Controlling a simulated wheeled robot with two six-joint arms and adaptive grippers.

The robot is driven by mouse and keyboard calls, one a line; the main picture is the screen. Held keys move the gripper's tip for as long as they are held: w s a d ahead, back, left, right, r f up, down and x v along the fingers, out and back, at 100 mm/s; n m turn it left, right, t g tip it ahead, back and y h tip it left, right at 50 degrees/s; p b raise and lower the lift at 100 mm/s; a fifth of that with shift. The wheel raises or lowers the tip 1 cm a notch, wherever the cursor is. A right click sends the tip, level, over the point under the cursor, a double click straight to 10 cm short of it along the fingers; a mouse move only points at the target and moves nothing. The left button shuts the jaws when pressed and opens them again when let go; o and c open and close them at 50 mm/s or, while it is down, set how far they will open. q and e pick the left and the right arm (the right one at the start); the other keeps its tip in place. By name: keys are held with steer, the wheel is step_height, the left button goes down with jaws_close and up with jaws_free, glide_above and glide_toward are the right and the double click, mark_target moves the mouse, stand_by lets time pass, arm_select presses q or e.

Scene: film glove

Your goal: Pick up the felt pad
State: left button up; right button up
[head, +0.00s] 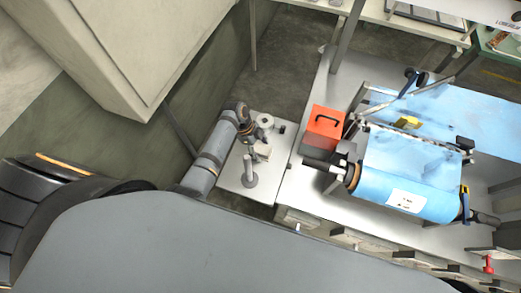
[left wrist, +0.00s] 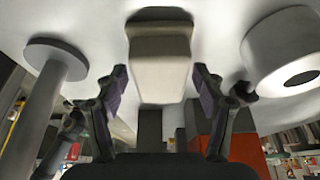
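The felt pad appears to be the pale cream block with a darker grey-brown end (left wrist: 159,55) in the middle of the left wrist view. It also shows small on the side table in the head view (head: 263,151). My left gripper (left wrist: 159,85) is open, with one dark finger on each side of the block. In the head view my left gripper (head: 252,146) is over the small side table. My right gripper is not in view.
The small table (head: 232,185) also holds a disc on a post (head: 249,172) and a white roll (head: 265,121), one on each side of the gripper. An orange-red box (head: 323,129) and a machine with blue film (head: 410,165) stand to the right.

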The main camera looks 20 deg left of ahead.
mark_target(261, 148)
arm_select(q)
steer(key=c, duration=0.8)
step_height(261, 148, up, 10)
steer(key=shift+b, duration=0.35)
steer(key=o, duration=0.5)
steer(key=c, duration=0.3)
steer(key=shift+c, duration=0.2)
